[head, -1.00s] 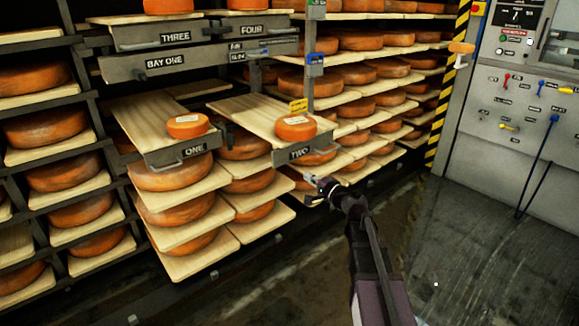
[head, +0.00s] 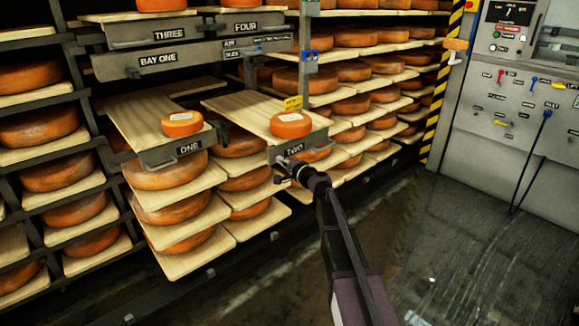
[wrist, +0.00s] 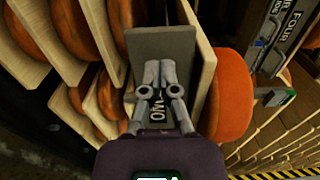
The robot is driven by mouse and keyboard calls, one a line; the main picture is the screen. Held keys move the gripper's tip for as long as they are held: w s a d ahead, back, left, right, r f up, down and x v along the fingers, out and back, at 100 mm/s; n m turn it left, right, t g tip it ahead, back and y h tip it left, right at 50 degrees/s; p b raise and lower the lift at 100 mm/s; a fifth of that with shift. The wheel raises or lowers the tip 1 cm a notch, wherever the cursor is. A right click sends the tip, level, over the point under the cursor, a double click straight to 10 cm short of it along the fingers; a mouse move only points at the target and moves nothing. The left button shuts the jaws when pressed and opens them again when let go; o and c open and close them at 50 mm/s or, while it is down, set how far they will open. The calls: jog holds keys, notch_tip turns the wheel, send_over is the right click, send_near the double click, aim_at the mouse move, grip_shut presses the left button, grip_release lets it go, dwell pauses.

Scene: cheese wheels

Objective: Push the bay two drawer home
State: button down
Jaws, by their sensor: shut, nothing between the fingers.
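The bay two drawer (head: 243,110) stands pulled out of the rack, a pale board with a grey front labelled TWO. A small orange cheese wheel (head: 290,125) with a white label sits on its front end. My gripper (head: 284,170) is shut and empty, at the lower part of the drawer front. In the wrist view the closed fingertips (wrist: 160,66) lie over the grey drawer front (wrist: 160,42) and partly hide the TWO label. The cheese wheel (wrist: 233,95) is beside them. I cannot tell whether the fingers touch the front.
Drawer ONE (head: 140,118), also pulled out with a small cheese wheel (head: 182,124), is just left. The BAY ONE beam (head: 190,58) and drawers THREE and FOUR are above. Shelves of large wheels lie below and behind. A grey control cabinet (head: 500,130) stands right; the floor before it is open.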

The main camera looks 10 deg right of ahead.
jog(key=shift+x, duration=1.1)
jog(key=x, duration=2.8)
jog(key=shift+w+a+f, duration=0.1)
jog(key=shift+w+a, duration=0.05)
jog(key=shift+w, duration=0.25)
jog(key=shift+w+a, duration=0.2)
jog(key=shift+w, duration=0.1)
jog(key=shift+s+d, duration=0.3)
jog(key=shift+s, duration=0.15)
jog(key=v, duration=1.4)
jog(key=shift+a, duration=0.1)
